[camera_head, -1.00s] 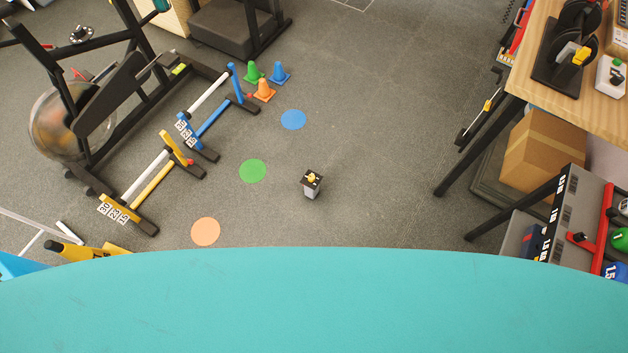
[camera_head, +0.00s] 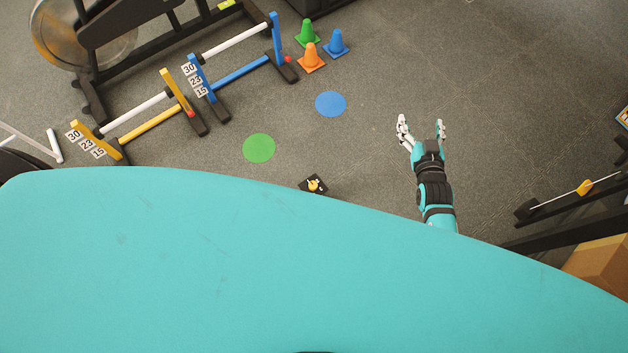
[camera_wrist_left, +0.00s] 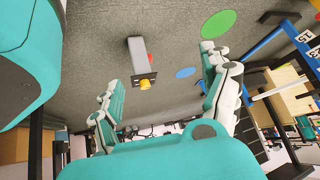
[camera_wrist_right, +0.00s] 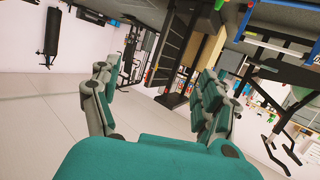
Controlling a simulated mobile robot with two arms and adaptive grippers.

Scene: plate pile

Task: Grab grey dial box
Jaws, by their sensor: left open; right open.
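The grey dial box stands on the dark floor. In the head view only its black top with a yellow dial (camera_head: 314,185) shows, just beyond the edge of my teal body, which hides its lower part. The left wrist view shows the grey side of the dial box (camera_wrist_left: 138,53), between and beyond the fingers of my left gripper (camera_wrist_left: 160,100). That gripper is open and empty, apart from the box. It does not show in the head view. My right gripper (camera_head: 421,130) is open and empty over the floor, right of the box. Its fingers also show in the right wrist view (camera_wrist_right: 155,105).
Green (camera_head: 258,148) and blue (camera_head: 330,104) floor discs lie left of and beyond the box. Green, orange (camera_head: 312,57) and blue cones stand farther off. A dark frame (camera_head: 570,235) and a cardboard box (camera_head: 600,268) are at right.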

